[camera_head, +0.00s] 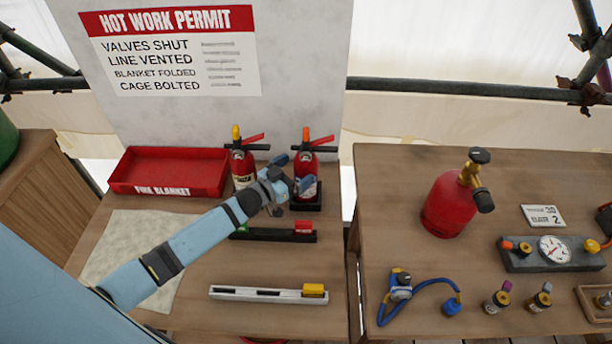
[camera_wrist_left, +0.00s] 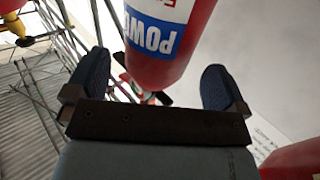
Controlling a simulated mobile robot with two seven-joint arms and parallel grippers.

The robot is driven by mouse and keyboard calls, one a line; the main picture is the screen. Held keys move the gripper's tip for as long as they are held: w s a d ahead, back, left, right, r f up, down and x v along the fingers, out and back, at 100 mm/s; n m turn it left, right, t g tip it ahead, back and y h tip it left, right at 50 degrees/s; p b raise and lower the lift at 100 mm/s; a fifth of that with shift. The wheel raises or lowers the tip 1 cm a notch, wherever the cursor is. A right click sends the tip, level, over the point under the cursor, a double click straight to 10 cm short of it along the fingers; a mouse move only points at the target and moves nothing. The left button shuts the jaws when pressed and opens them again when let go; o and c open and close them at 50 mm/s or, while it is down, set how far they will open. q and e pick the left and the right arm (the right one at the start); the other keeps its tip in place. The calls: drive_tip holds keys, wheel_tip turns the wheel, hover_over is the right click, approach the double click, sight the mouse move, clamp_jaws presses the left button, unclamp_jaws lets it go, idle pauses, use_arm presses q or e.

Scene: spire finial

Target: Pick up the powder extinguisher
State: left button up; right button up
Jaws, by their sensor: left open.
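My right gripper is not in view.
A second red extinguisher (camera_head: 242,163) with a yellow top stands close on the left. A red tray (camera_head: 168,190) lies further left. In front are a dark rack (camera_head: 262,235) and a pale rail (camera_head: 260,294). A red cylinder (camera_head: 449,205) stands on the right table.

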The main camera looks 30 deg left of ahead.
sight(306, 163)
use_arm(q)
drive_tip(key=x, duration=0.4)
drive_tip(key=shift+d, duration=0.15)
drive_tip(key=c, duration=1.6)
drive_tip(key=shift+w+r, duration=0.1)
clamp_jaws()
drive_tip(key=shift+r, duration=0.1)
